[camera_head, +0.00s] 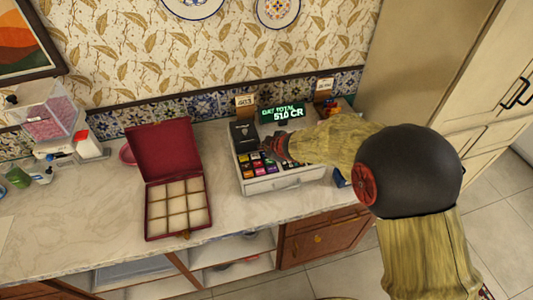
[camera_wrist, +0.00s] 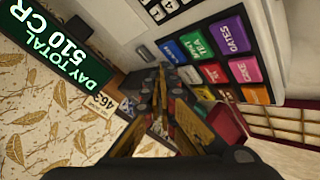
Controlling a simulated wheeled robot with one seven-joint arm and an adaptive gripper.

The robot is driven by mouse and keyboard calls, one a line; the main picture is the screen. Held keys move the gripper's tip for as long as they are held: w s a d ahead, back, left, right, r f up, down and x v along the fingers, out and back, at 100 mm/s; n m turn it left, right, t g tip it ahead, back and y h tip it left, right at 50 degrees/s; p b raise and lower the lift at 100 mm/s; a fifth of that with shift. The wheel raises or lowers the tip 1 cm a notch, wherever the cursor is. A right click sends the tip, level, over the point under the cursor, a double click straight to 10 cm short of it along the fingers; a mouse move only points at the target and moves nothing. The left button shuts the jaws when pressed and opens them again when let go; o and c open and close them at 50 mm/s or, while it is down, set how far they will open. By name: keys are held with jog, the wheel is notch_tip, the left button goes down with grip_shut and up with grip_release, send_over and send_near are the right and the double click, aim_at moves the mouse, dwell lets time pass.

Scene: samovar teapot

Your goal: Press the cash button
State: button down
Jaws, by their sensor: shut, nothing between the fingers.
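The cash register (camera_head: 283,182) stands on the counter with a sloping panel of coloured keys.
The register's green display (camera_head: 282,113) reads DAY TOTAL 510 CR. An open red box (camera_head: 148,215) with cream compartments lies left of the register. A clear container (camera_head: 48,115) stands at the far left. Bare marble counter (camera_head: 85,215) lies in front of it.

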jog(key=shift+f, duration=0.4)
jog(key=shift+f+b, duration=0.4)
jog(key=shift+b, duration=0.2)
dwell(0.3)
jog(key=shift+r, duration=0.1)
jog(key=shift+r+p, duration=0.75)
jog(key=shift+p, duration=0.1)
jog(key=shift+r, duration=0.1)
notch_tip(320, 180, up, 5)
jog(key=p, duration=0.5)
dwell(0.6)
